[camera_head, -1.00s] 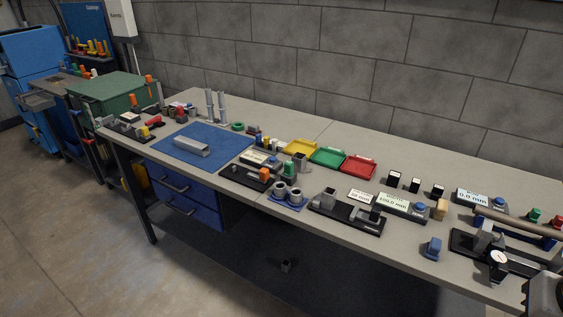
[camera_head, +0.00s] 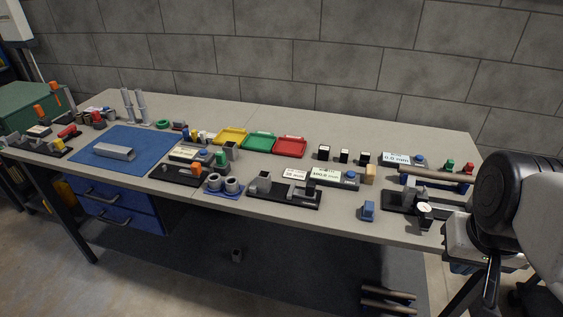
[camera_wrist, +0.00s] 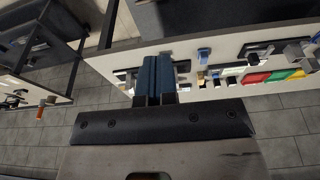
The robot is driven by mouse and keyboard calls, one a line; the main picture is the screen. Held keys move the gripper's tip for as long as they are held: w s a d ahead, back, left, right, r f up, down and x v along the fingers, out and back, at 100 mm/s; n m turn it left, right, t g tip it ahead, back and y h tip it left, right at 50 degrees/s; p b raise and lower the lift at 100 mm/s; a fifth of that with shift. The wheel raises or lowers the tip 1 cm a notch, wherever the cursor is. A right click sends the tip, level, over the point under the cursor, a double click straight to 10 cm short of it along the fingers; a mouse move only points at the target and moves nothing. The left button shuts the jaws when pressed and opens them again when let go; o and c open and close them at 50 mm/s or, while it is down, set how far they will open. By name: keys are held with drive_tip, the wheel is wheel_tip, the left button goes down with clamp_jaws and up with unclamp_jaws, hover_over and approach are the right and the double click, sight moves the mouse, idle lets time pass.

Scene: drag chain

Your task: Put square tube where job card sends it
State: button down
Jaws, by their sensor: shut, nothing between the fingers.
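A long grey square tube (camera_head: 115,152) lies on its side on the blue mat (camera_head: 150,165), at the left of the bench. I cannot tell which the task means. No job card can be made out; a small white card (camera_head: 294,175) stands near the black fixture (camera_head: 300,197), its text too small to read surely. My gripper (camera_wrist: 154,90), with blue fingers, is shut and empty in the wrist view, apart from the tubes. In the head view my arm is at the far right.
Yellow (camera_head: 230,136), green (camera_head: 259,142) and red (camera_head: 290,147) trays stand mid-bench. Bench surface behind the trays is clear.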

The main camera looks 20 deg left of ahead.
drive_tip(key=c, duration=0.6)
unclamp_jaws()
drive_tip(key=shift+o, duration=0.2)
drive_tip(key=w+a+r+n, duration=0.1)
drive_tip(key=w+a+n, duration=0.45)
drive_tip(key=w, duration=0.55)
drive_tip(key=n+g, duration=0.3)
drive_tip(key=n, duration=1)
approach(263, 178)
wheel_tip(263, 178, down, 5)
drive_tip(key=w, duration=0.1)
drive_tip(key=shift+w+d+f, duration=0.1)
drive_tip(key=shift+d+f, duration=0.05)
drive_tip(key=shift+d, duration=0.05)
